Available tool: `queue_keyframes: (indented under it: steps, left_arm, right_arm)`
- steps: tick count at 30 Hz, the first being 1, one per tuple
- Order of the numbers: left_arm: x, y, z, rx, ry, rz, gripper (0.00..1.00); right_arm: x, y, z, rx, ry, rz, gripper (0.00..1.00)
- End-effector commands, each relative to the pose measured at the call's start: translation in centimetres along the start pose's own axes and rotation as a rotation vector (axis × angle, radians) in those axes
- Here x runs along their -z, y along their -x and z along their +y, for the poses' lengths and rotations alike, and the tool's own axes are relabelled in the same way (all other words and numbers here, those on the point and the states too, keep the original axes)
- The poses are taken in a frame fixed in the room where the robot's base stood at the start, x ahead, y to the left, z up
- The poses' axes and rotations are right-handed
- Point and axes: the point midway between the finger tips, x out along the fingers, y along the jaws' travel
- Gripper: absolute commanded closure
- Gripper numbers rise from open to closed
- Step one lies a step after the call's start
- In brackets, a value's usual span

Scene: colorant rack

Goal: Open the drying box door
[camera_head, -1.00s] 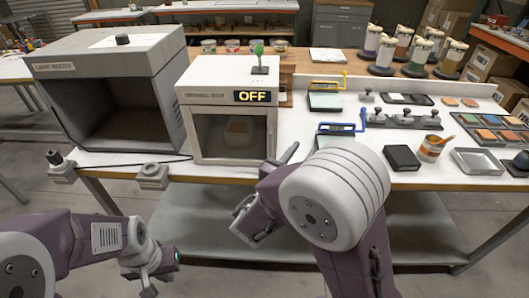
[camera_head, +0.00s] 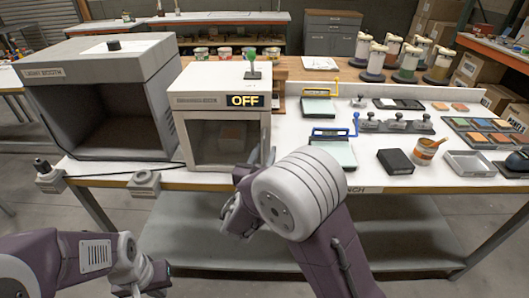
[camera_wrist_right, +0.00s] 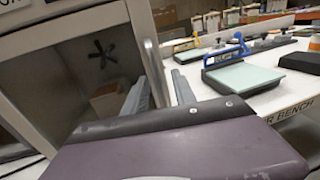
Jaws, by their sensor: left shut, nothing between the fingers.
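The white drying box (camera_head: 222,92) stands on the bench, with an OFF display and a green-topped switch on its upper part. Its clear front door (camera_head: 221,143) looks shut. In the right wrist view, a fan and a box show inside, and a grey vertical handle (camera_wrist_right: 156,72) stands at the door's right edge. My right gripper (camera_wrist_right: 160,92) is open, with one finger on each side of the handle's lower part; contact is unclear. In the head view its fingers are mostly hidden by the arm. My left gripper (camera_head: 146,284) is shut and empty, low in front of the bench.
The grey light booth (camera_head: 115,95) stands close to the left of the drying box. A dark cable runs along the bench's front left.

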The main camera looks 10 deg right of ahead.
Motion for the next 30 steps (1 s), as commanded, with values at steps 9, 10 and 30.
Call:
queue_keyframes:
  steps: [9, 10, 30]
  left_arm:
    - [-0.01, -0.01, 0.00, 0.000, 0.000, 0.000, 1.00]
    - [-0.01, -0.01, 0.00, 0.000, 0.000, 0.000, 1.00]
    - [0.00, -0.01, 0.00, 0.000, 0.000, 0.000, 1.00]
  right_arm:
    - [0.01, 0.00, 0.02, 0.000, 0.000, 0.000, 1.00]
    - [0.01, 0.00, 0.02, 0.000, 0.000, 0.000, 1.00]
    - [0.01, 0.01, 0.01, 0.000, 0.000, 0.000, 1.00]
